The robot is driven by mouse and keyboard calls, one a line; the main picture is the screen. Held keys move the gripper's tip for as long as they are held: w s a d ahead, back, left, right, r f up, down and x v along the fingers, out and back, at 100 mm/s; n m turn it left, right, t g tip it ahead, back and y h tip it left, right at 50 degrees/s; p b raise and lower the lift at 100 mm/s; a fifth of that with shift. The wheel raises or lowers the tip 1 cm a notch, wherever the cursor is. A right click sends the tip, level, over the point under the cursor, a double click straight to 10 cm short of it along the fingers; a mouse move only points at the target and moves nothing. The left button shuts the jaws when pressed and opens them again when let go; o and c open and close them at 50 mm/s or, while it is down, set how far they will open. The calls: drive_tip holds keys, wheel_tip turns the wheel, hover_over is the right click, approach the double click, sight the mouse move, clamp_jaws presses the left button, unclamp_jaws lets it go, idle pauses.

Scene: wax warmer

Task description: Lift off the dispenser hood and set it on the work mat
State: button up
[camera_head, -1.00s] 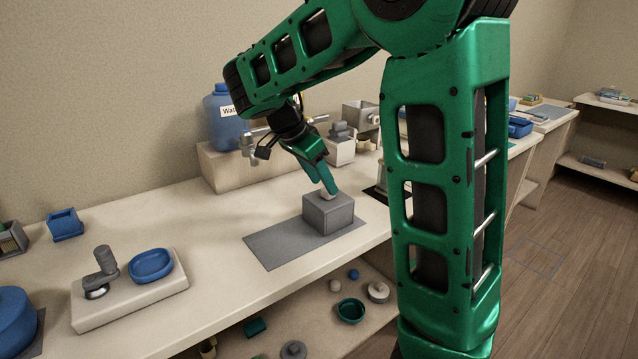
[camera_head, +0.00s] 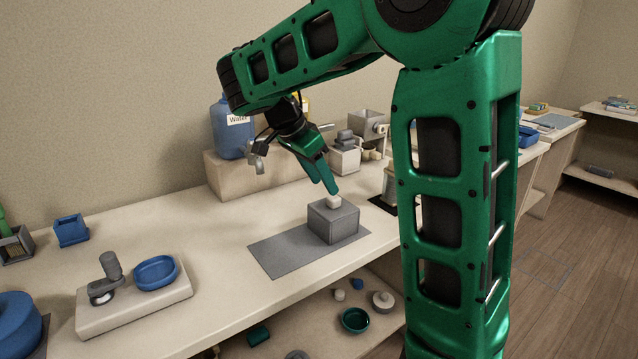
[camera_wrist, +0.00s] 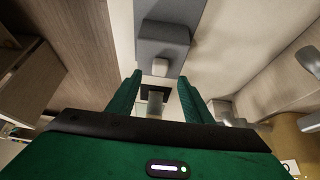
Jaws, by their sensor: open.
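The dispenser hood, a grey box (camera_head: 333,222) with a pale knob (camera_head: 333,201) on top, sits upright on the right part of the flat grey work mat (camera_head: 278,252). My gripper (camera_head: 331,187) is just above the knob, fingers pointing down. In the wrist view, my gripper (camera_wrist: 160,82) has its fingers spread, and the knob (camera_wrist: 160,67) lies beyond the fingertips with a gap. Nothing is held. The hood's top (camera_wrist: 165,33) also shows there. A grey device on a dark pad (camera_head: 379,204) stands right of the mat, partly hidden by my arm.
A blue water jug (camera_head: 231,128) stands on a raised block behind. A pale tray (camera_head: 133,303) with a blue dish (camera_head: 156,271) is at the left. A blue container (camera_head: 71,229) stands near the wall. The bench is clear between tray and mat.

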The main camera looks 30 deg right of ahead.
drive_tip(key=shift+v, duration=0.8)
drive_tip(key=shift+r, duration=0.1)
drive_tip(key=v, duration=1)
drive_tip(key=shift+a+r, duration=0.2)
